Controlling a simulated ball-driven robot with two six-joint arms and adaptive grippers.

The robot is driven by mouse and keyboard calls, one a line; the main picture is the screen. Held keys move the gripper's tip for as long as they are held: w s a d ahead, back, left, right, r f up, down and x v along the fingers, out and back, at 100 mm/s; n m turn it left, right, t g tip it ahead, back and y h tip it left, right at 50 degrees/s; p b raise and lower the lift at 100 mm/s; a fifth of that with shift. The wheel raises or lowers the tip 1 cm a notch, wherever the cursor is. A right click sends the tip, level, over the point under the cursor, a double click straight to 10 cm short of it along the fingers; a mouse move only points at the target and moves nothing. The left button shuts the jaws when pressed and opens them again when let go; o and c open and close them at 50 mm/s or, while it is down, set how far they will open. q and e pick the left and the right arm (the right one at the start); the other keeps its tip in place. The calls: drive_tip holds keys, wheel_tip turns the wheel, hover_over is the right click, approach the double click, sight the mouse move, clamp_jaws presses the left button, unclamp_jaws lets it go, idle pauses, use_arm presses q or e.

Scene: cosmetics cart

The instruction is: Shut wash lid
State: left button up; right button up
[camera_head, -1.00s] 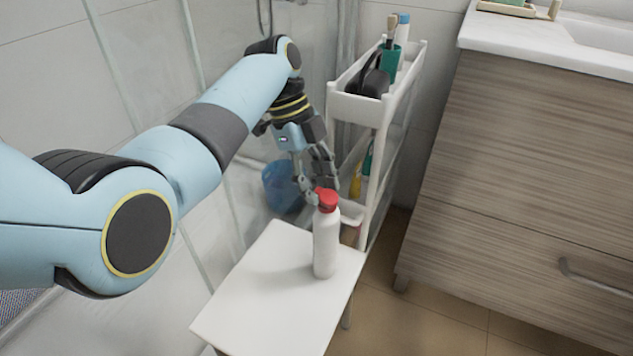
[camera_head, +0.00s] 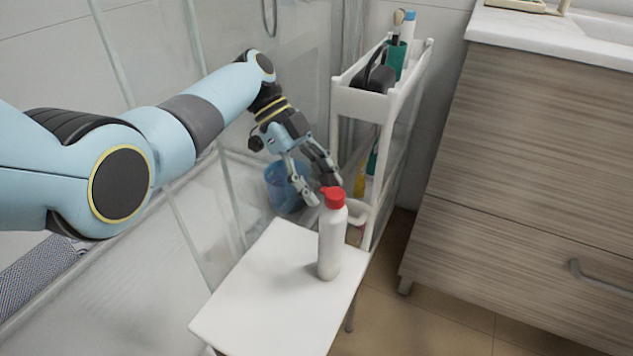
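A white wash bottle (camera_head: 331,243) with a red lid (camera_head: 334,197) stands upright on the white stool top. The lid's upper part juts to the left; I cannot tell how far open it is. My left gripper (camera_head: 323,191) comes from behind and to the left, with its fingers pointing down toward the lid. Its fingers are spread and hold nothing. The fingertips are close behind and left of the lid; I cannot tell whether they touch it. My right gripper is out of view.
The white stool (camera_head: 270,300) is otherwise bare. A white cart (camera_head: 362,104) with a black item and a teal cup (camera_head: 396,58) stands behind. A blue bucket (camera_head: 283,188) is behind the gripper. A wooden cabinet (camera_head: 540,150) fills the right side.

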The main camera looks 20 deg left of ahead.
use_arm(q)
drive_tip(key=shift+o, duration=0.9)
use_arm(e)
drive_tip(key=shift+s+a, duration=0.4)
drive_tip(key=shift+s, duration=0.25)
